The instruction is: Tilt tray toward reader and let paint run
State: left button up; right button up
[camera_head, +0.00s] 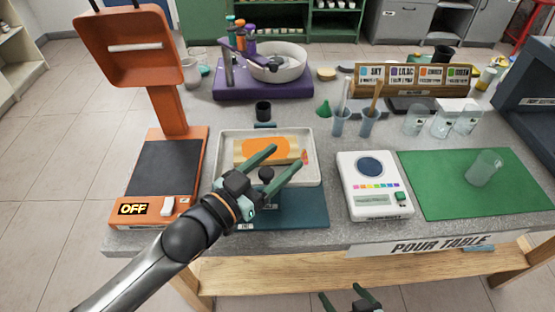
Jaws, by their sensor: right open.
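A pale shallow tray (308,143) sits at the left middle of the table, above a dark teal base (310,215). Inside it lies a wooden-edged panel (243,150) with an orange paint patch (258,148) on top. A small orange-red mark (305,156) shows near the tray's right end. My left gripper (288,158) is over the tray's near side, fingers apart. A black round knob (266,173) shows between its fingers near the palm; I cannot tell if they touch it. My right gripper (350,294) is open and empty, below the table's front edge.
A white device (374,210) with a round dark window stands right of the tray. An orange stand (190,165) marked OFF is at left. Behind are a black cup (263,110), a purple basin stand (235,88) and stirring cups (340,125). A green mat (440,195) holds a clear cup (484,168).

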pick_arm(q)
grip_shut()
dwell(0.3)
dwell(1.0)
